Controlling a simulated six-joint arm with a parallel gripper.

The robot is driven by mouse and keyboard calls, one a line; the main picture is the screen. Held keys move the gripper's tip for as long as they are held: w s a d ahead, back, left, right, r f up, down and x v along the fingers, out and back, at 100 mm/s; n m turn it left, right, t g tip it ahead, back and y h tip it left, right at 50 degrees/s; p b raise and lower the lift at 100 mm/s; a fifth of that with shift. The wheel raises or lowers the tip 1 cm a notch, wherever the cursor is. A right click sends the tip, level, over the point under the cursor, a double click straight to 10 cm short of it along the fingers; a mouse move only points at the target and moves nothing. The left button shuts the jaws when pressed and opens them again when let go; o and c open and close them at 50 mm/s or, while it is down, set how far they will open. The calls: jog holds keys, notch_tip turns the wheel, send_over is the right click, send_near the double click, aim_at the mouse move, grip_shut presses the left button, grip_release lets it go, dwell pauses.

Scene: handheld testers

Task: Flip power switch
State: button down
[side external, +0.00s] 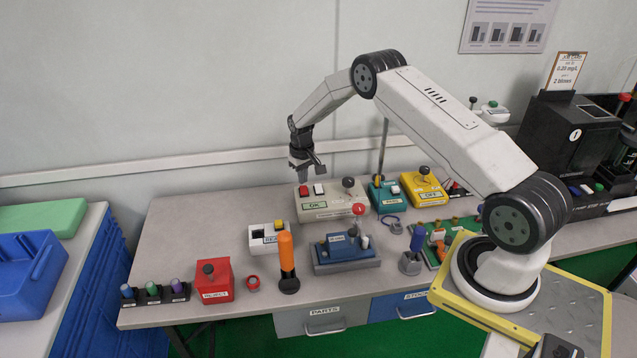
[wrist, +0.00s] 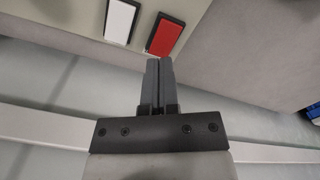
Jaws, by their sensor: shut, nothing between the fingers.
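A beige tester box (side external: 333,207) labelled "OK" stands at the back of the table. It has a red rocker switch (side external: 303,190), a white rocker switch (side external: 319,188) and a dark knob. No label naming a power switch is readable. My gripper (side external: 307,177) is shut and empty, pointing down above the box's back left part. In the wrist view, the closed fingertips (wrist: 159,60) appear at the near edge of the red rocker (wrist: 165,35). The white rocker (wrist: 121,18) is left of it. Contact cannot be told.
A white box with a yellow button (side external: 268,238), an orange-handled lever (side external: 287,260) and a blue device (side external: 346,254) stand in front. A teal box (side external: 385,197) and a yellow box (side external: 424,188) stand to the right. The table (side external: 190,225) is clear at back left.

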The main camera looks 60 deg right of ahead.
aim_at(303, 187)
jog(key=shift+f, duration=1)
dwell(0.8)
jog(key=shift+r, duration=3.55)
